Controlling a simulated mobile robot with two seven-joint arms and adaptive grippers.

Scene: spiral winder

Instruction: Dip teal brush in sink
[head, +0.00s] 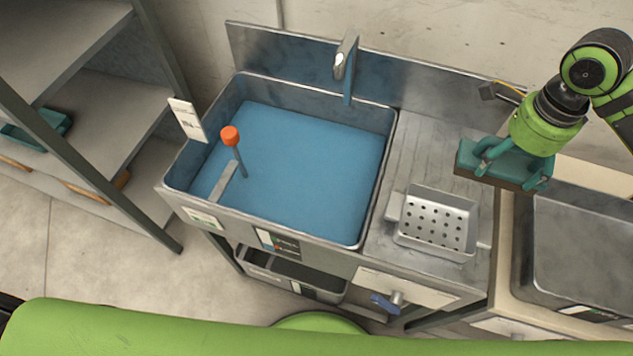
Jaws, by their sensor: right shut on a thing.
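The sink (384,170) is a steel basin filled with blue water, in the middle of the head view. A faucet (346,60) stands at its back edge. My right gripper (512,152) is shut on the teal brush (515,164) at the right. The brush has a teal top and a brown underside. It is held above the drainboard's right side, apart from the water. My left gripper is not in view.
An orange-topped rod (230,137) stands up in the basin's left part. A perforated steel tray (437,222) sits on the drainboard (420,150). A second metal basin (585,250) is at the right. Shelves (85,110) stand at the left, with another teal item (40,130).

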